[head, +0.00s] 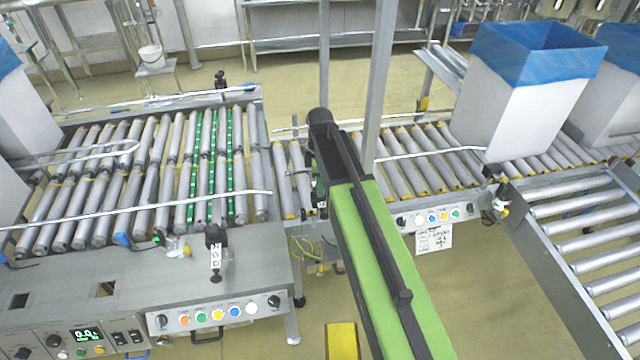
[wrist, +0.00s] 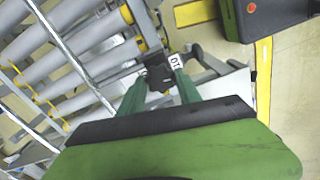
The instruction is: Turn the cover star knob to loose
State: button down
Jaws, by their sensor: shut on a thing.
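In the wrist view my gripper (wrist: 160,82) has its two green fingers on either side of a dark knob (wrist: 158,74), and it is shut on it. The fingers hide parts of the knob, so I cannot read how far it is turned. A small white label with dark characters (wrist: 176,63) sits beside the knob, next to the right finger. In the head view my green and black arm reaches to the gap between the two roller conveyors. It hides the fingers and the held knob there.
A roller conveyor (head: 120,215) with a button panel lies left. Another conveyor (head: 430,150) carries a white box with blue liner (head: 515,110) at right. A black clamp with a label (head: 215,240) stands on the left frame. Grey upright posts (head: 378,80) rise close to my arm.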

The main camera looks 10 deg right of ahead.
jog(key=c, duration=0.8)
grip_release()
jog(key=shift+c, duration=0.2)
notch_tip(320, 180, up, 17)
jog(key=p, duration=1.7)
jog(key=shift+r, duration=0.2)
